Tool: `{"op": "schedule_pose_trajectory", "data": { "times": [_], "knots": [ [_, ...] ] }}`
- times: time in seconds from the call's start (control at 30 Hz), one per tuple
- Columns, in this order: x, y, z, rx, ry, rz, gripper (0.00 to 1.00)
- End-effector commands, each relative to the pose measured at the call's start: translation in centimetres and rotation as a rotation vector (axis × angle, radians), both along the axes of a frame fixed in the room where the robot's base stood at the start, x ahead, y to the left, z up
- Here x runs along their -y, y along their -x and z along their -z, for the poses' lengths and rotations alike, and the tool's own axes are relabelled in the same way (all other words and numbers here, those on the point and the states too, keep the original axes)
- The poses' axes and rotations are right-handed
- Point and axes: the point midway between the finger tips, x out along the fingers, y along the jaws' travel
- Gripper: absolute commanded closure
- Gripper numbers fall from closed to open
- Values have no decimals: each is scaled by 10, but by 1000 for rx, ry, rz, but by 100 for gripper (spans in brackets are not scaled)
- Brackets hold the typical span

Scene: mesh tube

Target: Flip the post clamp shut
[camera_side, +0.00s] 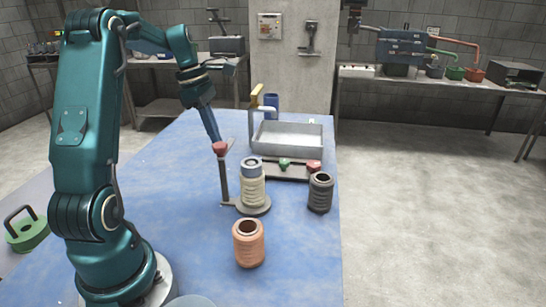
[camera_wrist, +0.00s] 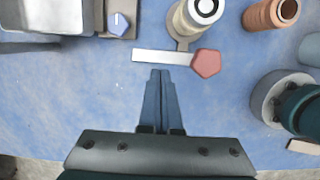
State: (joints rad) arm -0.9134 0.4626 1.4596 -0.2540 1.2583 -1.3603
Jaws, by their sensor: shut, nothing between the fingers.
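The post clamp has a thin dark post (camera_side: 224,182) standing upright at the left of a cream ribbed tube (camera_side: 252,188). A red knob (camera_side: 220,148) sits at the post's top, and the wrist view also shows the red knob (camera_wrist: 206,63). A flat pale bar (camera_wrist: 158,57) runs left from the knob there, not over the tube. The cream tube stands on a round grey base with a grey ring at its top. My gripper (camera_wrist: 161,73) is shut and empty, its blue fingertips close to the bar's lower edge. Contact cannot be told. In the side view its tip (camera_side: 217,139) is just above the knob.
A copper ribbed tube (camera_side: 249,245) stands in front and a black one (camera_side: 320,193) to the right. A metal tray (camera_side: 288,139) and a strip with green and red knobs (camera_side: 283,165) lie behind. The blue tabletop (camera_side: 180,205) left of the post is clear.

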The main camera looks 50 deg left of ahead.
Motion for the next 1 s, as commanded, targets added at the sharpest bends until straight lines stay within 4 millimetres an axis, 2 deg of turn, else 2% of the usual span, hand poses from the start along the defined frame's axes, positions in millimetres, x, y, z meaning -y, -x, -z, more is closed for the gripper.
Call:
{"op": "schedule_pose_trajectory", "data": {
  "times": [1.0],
  "knots": [
    [3,-10,0,-1,3,178,100]
  ]
}}
